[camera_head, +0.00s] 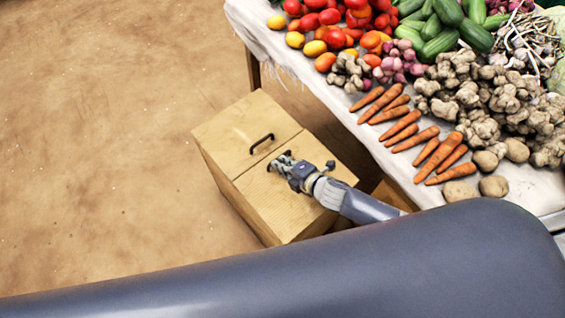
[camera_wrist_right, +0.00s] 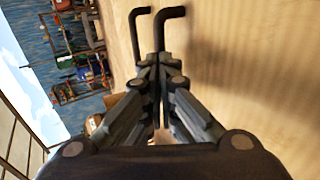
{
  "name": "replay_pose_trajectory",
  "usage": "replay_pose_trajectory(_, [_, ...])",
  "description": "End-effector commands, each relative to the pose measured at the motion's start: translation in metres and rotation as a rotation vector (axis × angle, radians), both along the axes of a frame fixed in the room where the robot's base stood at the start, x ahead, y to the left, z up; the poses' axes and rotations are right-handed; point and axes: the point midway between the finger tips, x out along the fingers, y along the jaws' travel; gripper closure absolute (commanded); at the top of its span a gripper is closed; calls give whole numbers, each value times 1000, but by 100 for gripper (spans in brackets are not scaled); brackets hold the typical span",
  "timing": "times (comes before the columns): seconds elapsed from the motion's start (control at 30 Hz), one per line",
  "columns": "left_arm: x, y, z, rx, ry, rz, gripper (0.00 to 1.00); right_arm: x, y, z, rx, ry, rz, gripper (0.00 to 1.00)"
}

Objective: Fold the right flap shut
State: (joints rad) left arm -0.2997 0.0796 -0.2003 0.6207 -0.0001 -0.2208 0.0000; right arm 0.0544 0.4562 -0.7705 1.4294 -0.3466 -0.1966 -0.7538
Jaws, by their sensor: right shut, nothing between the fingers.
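A wooden box stands on the ground beside the stall table, with two flaps on its top. The left flap (camera_head: 240,125) lies flat and bears a black handle (camera_head: 262,143). The right flap (camera_head: 275,202) also looks flat, level with the left one, with a seam between them. My right gripper (camera_head: 281,163) is shut and empty, low over the right flap near the seam; whether it touches the wood is unclear. In the right wrist view, two bent black bars (camera_wrist_right: 138,28) show just beyond the closed fingertips (camera_wrist_right: 154,62), against a wooden surface. My left gripper is not in view.
The stall table with a white cloth (camera_head: 295,52) stands right of the box, bearing carrots (camera_head: 401,130), ginger, potatoes, tomatoes and cucumbers. Its edge is close to my right forearm. Open sandy ground (camera_head: 100,140) lies left of the box.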

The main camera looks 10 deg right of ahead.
Motion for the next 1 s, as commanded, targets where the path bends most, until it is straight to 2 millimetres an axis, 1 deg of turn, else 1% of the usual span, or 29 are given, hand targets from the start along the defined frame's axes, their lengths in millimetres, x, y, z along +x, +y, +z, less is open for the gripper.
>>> replay_pose_trajectory(0.2, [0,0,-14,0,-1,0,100,8,4,-18,0,-1,-1,100])
replay_pose_trajectory(0.27, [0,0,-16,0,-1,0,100,10,5,-21,0,0,0,100])
replay_pose_trajectory(0.67, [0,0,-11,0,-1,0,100,8,4,-20,-4,6,-2,100])
replay_pose_trajectory(1.0, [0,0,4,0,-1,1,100,9,4,-3,-2,2,-1,100])
